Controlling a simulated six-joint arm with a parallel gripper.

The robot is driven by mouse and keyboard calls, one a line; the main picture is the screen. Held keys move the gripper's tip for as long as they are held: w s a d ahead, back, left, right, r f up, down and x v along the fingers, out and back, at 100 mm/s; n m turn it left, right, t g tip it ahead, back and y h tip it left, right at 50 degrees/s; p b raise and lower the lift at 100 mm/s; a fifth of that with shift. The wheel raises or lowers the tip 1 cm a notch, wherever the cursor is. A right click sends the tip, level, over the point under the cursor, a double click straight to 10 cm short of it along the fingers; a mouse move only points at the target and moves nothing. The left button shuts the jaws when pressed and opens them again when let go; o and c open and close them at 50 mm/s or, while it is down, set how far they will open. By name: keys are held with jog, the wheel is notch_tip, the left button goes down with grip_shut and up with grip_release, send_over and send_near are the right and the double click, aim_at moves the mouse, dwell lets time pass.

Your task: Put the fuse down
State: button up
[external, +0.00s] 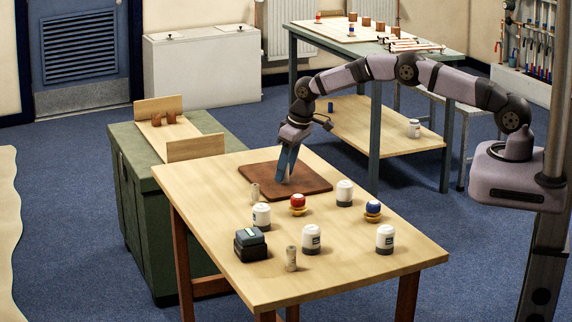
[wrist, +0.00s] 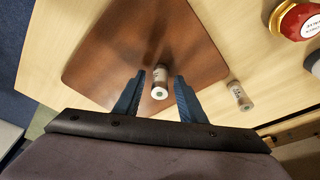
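A pale fuse with metal end caps shows between my gripper's fingers in the wrist view (wrist: 160,82), over the brown board (wrist: 110,50). One end cap faces the camera, and it appears to stand on the board. My gripper (wrist: 158,78) is open, with a visible gap on each side of the fuse. In the external view my gripper (external: 285,181) points down at the brown board (external: 258,180), and I cannot make out that fuse there. A second fuse (external: 254,192) stands just off the board's front edge; it also shows in the wrist view (wrist: 240,95).
A third fuse (external: 291,258) stands near the table front beside a dark box (external: 250,245). Several white jars, such as one nearby (external: 262,216), a red-topped item (external: 298,204) and a blue-topped item (external: 372,211) stand around.

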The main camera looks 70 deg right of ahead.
jog(key=b+v, duration=0.2)
jog(key=v, duration=1)
jog(key=shift+r, duration=0.2)
jog(key=s+a+f+g, duration=0.1)
jog(key=s+a+f, duration=0.1)
jog(key=s, duration=1.7)
jog(key=s+a+f+n+g, duration=0.1)
jog(key=s+a+g, duration=0.1)
jog(key=s, duration=1.8)
jog(key=shift+a+f, duration=0.35)
jog(key=shift+a, duration=0.4)
notch_tip(320, 180, up, 4)
jog(key=p, duration=0.4)
jog(key=shift+o, duration=0.4)
